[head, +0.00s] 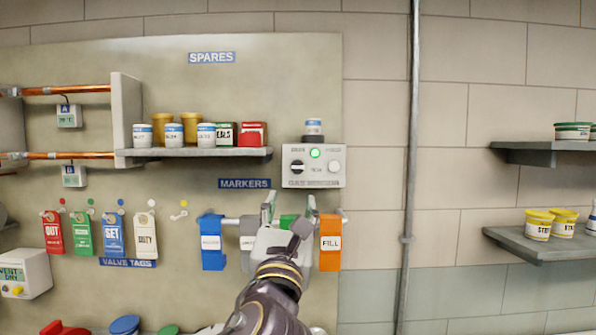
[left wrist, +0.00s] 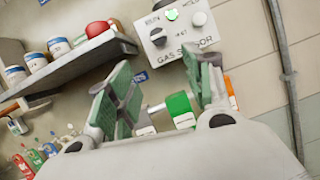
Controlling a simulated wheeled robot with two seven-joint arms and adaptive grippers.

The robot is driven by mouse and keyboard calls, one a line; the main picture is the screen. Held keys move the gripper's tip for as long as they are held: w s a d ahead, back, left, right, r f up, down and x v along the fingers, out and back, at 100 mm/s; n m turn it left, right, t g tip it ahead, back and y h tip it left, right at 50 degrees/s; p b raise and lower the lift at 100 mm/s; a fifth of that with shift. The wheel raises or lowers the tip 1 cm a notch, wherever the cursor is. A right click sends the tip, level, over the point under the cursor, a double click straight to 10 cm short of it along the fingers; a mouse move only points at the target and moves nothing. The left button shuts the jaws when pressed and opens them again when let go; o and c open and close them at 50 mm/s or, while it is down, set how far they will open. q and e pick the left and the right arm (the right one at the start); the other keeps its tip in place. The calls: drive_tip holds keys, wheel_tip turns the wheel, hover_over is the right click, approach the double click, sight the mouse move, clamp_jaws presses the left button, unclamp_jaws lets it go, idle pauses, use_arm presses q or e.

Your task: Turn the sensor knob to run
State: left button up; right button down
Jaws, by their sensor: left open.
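The grey gas sensor box (head: 314,180) is mounted on the wall panel, below the SPARES sign and right of the shelf. Its black knob (head: 297,167) is on the left of its face, and it also shows in the left wrist view (left wrist: 158,37). The small lettering around the knob is too blurred to read surely. A lit green lamp (head: 315,153) is at the top middle and a pale round button (head: 334,167) at the right. My left gripper (head: 288,212) is open and empty, below the box and apart from the knob. My right gripper is not in view.
A shelf (head: 200,153) with jars and boxes is left of the sensor box. Below the box, a rail holds coloured markers, including an orange FILL one (head: 330,243), close behind my gripper. A vertical pipe (head: 410,160) runs to the right.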

sight(298, 168)
use_arm(q)
drive_tip(key=shift+s+d+r+m, duration=0.2)
drive_tip(key=shift+s+r+m, duration=0.05)
drive_tip(key=shift+r+m, duration=0.3)
drive_tip(key=shift+w, duration=0.15)
drive_tip(key=shift+r+p+x, duration=0.1)
drive_tip(key=shift+p+x, duration=0.9)
drive_tip(key=shift+x, duration=2.4)
drive_tip(key=shift+r+p+x, duration=0.15)
drive_tip(key=shift+p+x, duration=0.85)
drive_tip(key=shift+x, duration=2.4)
drive_tip(key=c, duration=1)
